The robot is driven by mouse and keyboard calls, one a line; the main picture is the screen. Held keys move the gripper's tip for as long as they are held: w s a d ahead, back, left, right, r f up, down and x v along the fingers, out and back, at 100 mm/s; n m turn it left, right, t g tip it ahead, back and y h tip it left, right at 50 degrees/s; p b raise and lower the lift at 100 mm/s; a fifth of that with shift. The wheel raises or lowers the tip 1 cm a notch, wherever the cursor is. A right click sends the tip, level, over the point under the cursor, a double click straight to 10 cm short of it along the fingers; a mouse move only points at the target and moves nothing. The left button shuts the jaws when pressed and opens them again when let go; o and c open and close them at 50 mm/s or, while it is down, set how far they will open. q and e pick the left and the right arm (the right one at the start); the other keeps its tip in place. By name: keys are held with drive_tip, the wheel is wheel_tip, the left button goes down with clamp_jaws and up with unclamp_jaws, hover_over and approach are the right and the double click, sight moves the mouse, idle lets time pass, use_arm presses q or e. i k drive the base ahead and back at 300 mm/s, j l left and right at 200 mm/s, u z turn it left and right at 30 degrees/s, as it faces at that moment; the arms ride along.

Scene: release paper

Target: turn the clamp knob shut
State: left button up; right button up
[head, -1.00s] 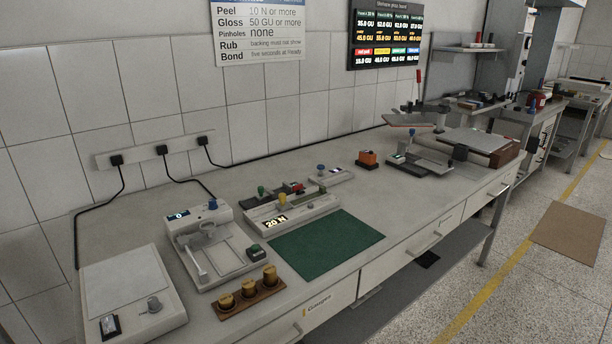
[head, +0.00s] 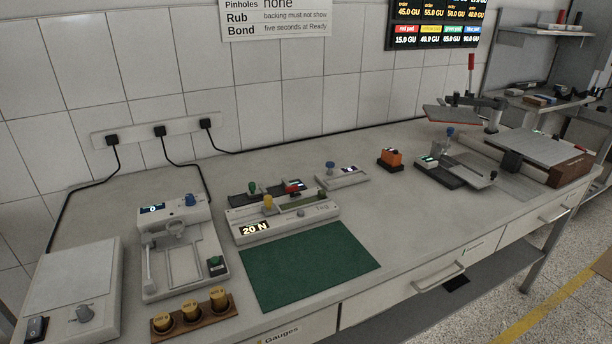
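Several knobs stand on the bench devices, and I cannot tell for sure which is the clamp knob. A blue knob (head: 190,200) sits at the back right of the white tester (head: 152,284), whose display reads 0. Another blue knob (head: 330,168) is on a small white unit (head: 343,181). One more blue knob (head: 449,134) tops a grey device farther right. Neither of my grippers is in view.
A green mat (head: 308,264) lies clear at the bench front. Brass weights sit in a wooden rack (head: 196,322) at the front edge. A white plate device (head: 75,285) is at the left. An orange block (head: 390,157) and a large board (head: 545,152) stand right.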

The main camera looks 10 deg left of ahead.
sight(291, 189)
drive_tip(key=i+l, duration=0.2)
drive_tip(key=l, duration=0.15)
drive_tip(key=i+l+u, duration=0.1)
drive_tip(key=i+l, duration=0.3)
drive_tip(key=l, duration=0.25)
